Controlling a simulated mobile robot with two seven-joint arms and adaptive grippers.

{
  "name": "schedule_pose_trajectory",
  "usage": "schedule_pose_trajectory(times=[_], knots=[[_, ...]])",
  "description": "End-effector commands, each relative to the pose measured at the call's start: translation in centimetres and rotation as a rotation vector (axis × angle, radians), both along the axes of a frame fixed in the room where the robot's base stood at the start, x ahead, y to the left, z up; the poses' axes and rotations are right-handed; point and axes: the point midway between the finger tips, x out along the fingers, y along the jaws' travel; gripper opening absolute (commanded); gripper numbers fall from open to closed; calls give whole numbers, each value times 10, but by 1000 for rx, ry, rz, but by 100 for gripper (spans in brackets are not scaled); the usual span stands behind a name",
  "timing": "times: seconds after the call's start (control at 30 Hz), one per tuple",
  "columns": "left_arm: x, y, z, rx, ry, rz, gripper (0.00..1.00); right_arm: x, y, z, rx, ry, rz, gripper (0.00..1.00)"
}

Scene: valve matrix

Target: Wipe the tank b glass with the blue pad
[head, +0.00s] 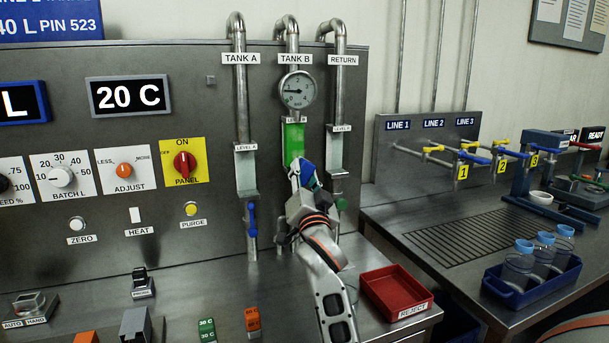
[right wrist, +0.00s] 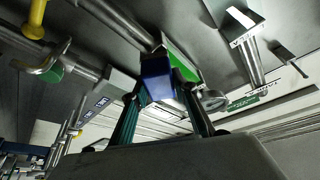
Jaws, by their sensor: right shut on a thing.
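The tank B glass (head: 293,140) is a vertical sight glass with a bright green fill, below the round gauge and the TANK B label. My right gripper (head: 303,178) is raised in front of its lower end. It is shut on the blue pad (head: 308,172), which shows as a small blue patch by the fingers. In the right wrist view the blue pad (right wrist: 157,80) sits between the fingertips, right beside the green glass (right wrist: 182,66). I cannot tell whether pad and glass touch. The gripper hides the glass's lower end. My left gripper is not in view.
The TANK A glass (head: 246,170) and RETURN glass (head: 336,150) stand on either side. A blue valve handle (head: 252,218) is below TANK A. A red REJECT tray (head: 396,292) lies on the bench at right. A blue crate of bottles (head: 532,284) stands further right.

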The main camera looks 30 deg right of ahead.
Motion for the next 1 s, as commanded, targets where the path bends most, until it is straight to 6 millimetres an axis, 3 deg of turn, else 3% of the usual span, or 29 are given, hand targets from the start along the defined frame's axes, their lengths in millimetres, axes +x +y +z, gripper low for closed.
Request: schedule_pose_trajectory(times=[1.0], knots=[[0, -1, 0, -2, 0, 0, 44, 16, -4, 1, 1, 0, 0, 9]])
